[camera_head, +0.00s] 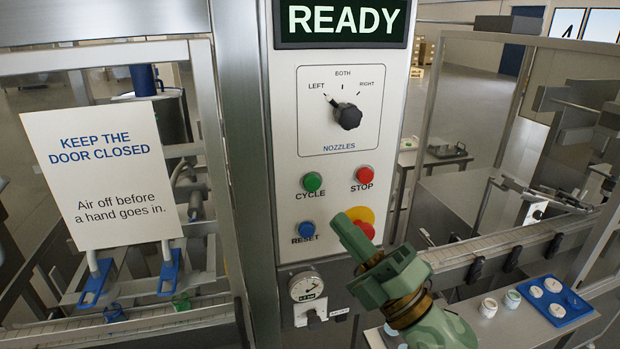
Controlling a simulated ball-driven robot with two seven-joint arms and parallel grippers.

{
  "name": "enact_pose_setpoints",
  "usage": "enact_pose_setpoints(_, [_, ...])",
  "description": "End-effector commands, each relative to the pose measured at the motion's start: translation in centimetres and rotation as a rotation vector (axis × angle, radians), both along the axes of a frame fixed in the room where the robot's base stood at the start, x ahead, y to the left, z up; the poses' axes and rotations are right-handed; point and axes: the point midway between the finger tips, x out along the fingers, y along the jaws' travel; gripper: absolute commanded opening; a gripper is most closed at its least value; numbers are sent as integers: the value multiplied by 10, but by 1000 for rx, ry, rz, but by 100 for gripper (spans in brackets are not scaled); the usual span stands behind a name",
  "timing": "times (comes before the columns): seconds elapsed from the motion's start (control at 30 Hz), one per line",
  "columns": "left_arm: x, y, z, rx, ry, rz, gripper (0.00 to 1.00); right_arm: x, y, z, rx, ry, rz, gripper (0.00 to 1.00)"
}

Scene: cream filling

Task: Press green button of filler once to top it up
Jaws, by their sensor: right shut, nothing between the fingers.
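The filler's white control panel (285,110) stands upright in the middle of the view. Its green button (312,182), labelled CYCLE, is on the left of the panel, with nothing in front of it. The display (342,20) above reads READY. The nozzle selector knob (347,116) has its pointer toward LEFT. My right gripper (342,222) is green, shut and empty. Its fingertips appear below and right of the green button, apart from it in the picture, and partly cover the red emergency button (366,230) on its yellow base. My left gripper is out of view.
A red STOP button (364,174) and a blue RESET button (307,230) are near the green one. A pressure gauge (306,287) is below. A sign (105,180) hangs on the left. A blue tray (575,303) with white discs and small jars (488,307) is at lower right.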

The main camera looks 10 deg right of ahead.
Motion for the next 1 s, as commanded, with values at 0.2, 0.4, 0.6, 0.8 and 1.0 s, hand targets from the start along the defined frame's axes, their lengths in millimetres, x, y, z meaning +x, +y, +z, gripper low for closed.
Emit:
enact_pose_setpoints(0.2, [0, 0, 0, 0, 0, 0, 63, -8, 9, 4, -57, -31, 23, 0])
enact_pose_setpoints(0.4, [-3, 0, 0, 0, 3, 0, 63, -8, 9, 4, -56, -30, 22, 0])
enact_pose_setpoints(0.6, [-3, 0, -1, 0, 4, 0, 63, -1, 9, 4, -55, -31, 22, 0])
enact_pose_setpoints(0.8, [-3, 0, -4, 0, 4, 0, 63, 23, 10, 4, -55, -31, 21, 0])
enact_pose_setpoints(1.0, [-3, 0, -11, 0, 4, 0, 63, 51, 11, 3, -54, -31, 22, 0])
